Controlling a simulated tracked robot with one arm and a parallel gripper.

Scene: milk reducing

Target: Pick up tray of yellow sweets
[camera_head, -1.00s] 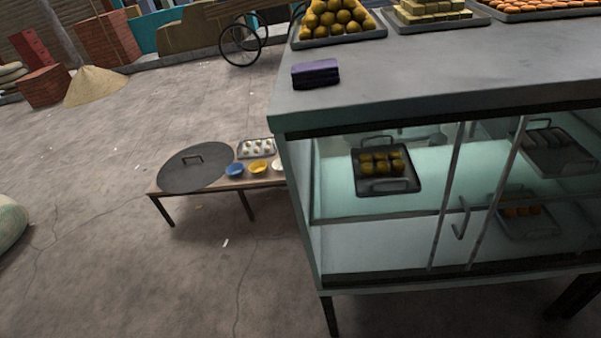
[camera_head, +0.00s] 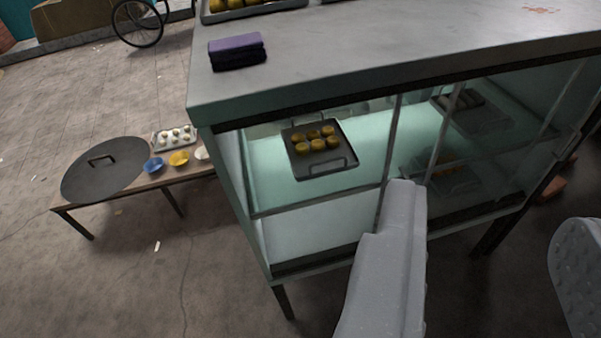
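A grey tray (camera_head: 322,168) with handles at both ends holds several round yellow sweets (camera_head: 315,139). It sits on the upper shelf inside the glass-fronted display case (camera_head: 300,210), left of its middle. My gripper (camera_head: 490,205) is open and empty, with its two grey fingers wide apart at lower right, in front of the case. The left finger overlaps the lower glass front and hides part of it. The tray is up and left of the fingers, apart from them. I cannot tell whether glass stands in front of the tray.
Two more trays show in the case: one at upper right (camera_head: 470,110) and one below it (camera_head: 455,182). A purple folded cloth (camera_head: 237,50) lies on the countertop (camera_head: 330,60). A low table (camera_head: 150,184) at left bears a round lid (camera_head: 104,168), bowls and a tray.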

